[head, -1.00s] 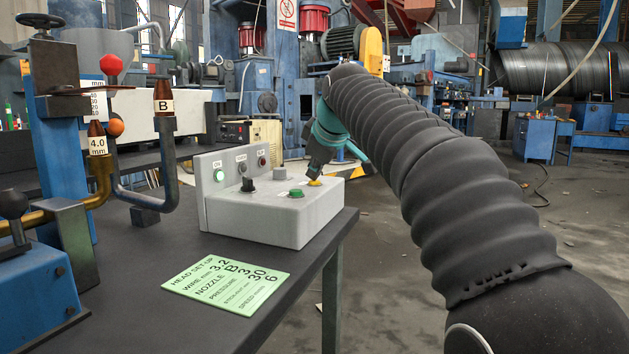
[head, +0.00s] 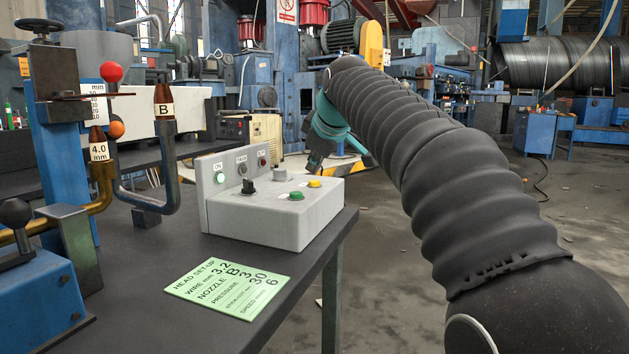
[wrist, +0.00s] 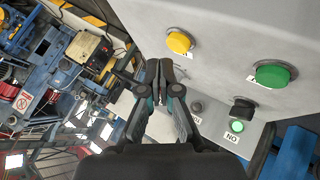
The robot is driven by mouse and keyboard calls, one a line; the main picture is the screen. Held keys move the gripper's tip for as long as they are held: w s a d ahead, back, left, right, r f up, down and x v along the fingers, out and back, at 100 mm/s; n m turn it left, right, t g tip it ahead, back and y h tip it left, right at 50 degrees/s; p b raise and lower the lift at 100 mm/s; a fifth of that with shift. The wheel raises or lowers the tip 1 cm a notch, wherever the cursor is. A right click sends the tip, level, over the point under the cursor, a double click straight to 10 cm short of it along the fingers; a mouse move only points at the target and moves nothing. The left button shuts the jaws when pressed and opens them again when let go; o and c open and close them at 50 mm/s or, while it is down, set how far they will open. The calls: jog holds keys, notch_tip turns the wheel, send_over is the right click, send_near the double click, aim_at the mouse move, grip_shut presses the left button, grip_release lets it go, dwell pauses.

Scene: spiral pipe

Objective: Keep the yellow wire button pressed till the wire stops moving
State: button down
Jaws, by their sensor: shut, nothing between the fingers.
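The yellow wire button (head: 314,183) is on the top of the grey control box (head: 270,215), near its right end. In the wrist view the yellow button (wrist: 179,41) stands out from the panel, with nothing touching it. My gripper (head: 316,165) is just behind the box in the head view, clear of the yellow button. In the wrist view my gripper (wrist: 160,68) is shut and empty, with its tips beside the button and apart from it. The wire itself cannot be made out.
A green button (head: 296,195), a black knob (head: 249,187) and a lit green lamp (head: 220,177) are on the box. A green set-up card (head: 227,287) lies on the dark table. Nozzles and a bent pipe (head: 170,190) stand at the left.

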aim_at(316, 182)
jog(key=shift+r+p, duration=2.4)
jog(key=shift+r, duration=0.1)
jog(key=shift+f, duration=0.1)
jog(key=shift+d, duration=0.1)
